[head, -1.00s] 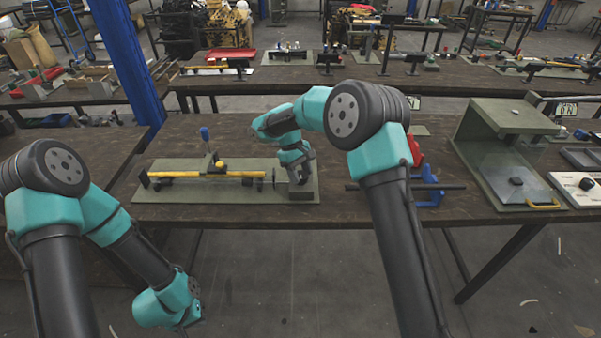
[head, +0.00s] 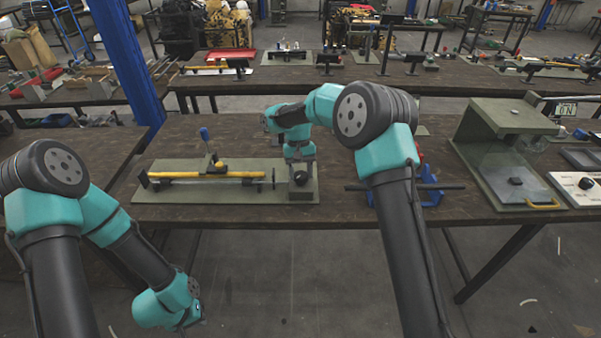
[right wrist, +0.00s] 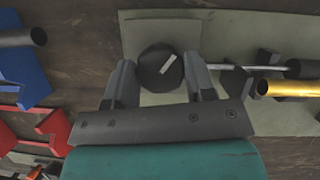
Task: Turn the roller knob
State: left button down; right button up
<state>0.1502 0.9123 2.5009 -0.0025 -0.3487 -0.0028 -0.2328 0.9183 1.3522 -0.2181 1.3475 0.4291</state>
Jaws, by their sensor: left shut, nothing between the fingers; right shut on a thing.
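The roller knob (right wrist: 160,68) is a round black knob with a pale pointer mark. It sits at the right end of a grey-green base plate (head: 225,194) in the head view, where the knob (head: 300,179) shows just below my right gripper (head: 300,168). In the right wrist view the two fingers of my right gripper (right wrist: 160,85) stand on either side of the knob, shut on it. A yellow roller (head: 215,175) with a thin shaft lies to the knob's left. My left wrist hangs low in front of the table; its gripper (head: 184,326) is barely visible, shut and empty.
A blue-handled lever (head: 205,134) stands behind the roller. A blue stand with a dark bar (head: 433,187) is right of the plate. A grey-green press frame (head: 505,150) and a white panel (head: 580,188) stand farther right. The table front is mostly clear.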

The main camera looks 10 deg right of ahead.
jog(key=shift+m+y, duration=0.4)
jog(key=shift+m, duration=0.7)
jog(key=o, duration=0.9)
jog(key=shift+r, duration=0.15)
jog(key=v, duration=1.7)
jog(key=shift+r, duration=0.1)
jog(key=shift+s+d, duration=0.1)
